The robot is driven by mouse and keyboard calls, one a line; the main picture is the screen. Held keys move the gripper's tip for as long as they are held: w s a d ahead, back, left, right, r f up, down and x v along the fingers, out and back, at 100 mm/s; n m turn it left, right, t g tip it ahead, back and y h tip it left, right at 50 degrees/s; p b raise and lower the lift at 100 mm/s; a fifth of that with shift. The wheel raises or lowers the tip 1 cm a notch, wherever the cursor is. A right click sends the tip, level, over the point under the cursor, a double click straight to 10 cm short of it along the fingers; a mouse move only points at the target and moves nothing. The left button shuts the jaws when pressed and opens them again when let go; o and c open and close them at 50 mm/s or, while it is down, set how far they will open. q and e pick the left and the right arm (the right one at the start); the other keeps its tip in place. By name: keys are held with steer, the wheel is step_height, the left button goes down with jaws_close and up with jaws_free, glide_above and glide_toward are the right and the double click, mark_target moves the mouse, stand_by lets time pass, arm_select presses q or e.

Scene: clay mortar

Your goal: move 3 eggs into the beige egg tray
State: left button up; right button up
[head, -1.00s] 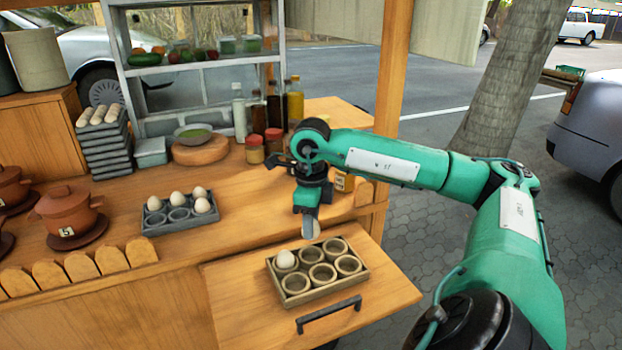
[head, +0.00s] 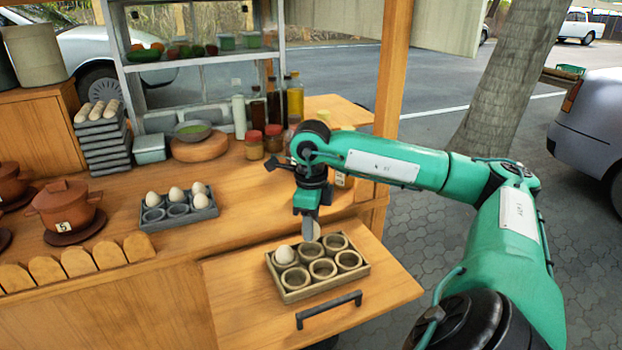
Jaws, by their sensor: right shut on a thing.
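The beige egg tray (head: 322,288) lies on the pull-out wooden board. It has two rows of cups. One white egg (head: 284,254) sits in its back left cup; the other cups in view look empty. My right gripper (head: 311,230) points down just above the tray's back row and is shut on an egg (head: 317,231), partly hidden by the finger. The egg is near the back middle cup; I cannot tell whether it touches it. A grey egg tray (head: 178,220) on the counter holds several white eggs (head: 153,199). My left gripper is not in view.
A brown clay pot (head: 66,207) stands left of the grey tray. Jars (head: 273,138) and bottles (head: 295,100) stand behind my right gripper. A wooden post (head: 392,80) rises behind my right arm. The board is clear around the beige tray.

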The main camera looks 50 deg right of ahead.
steer(key=shift+f+b, duration=2)
steer(key=shift+f, duration=0.5)
stand_by(1.3)
steer(key=o, duration=0.7)
step_height(320, 180, up, 14)
steer(key=p, duration=0.3)
steer(key=shift+p, duration=0.4)
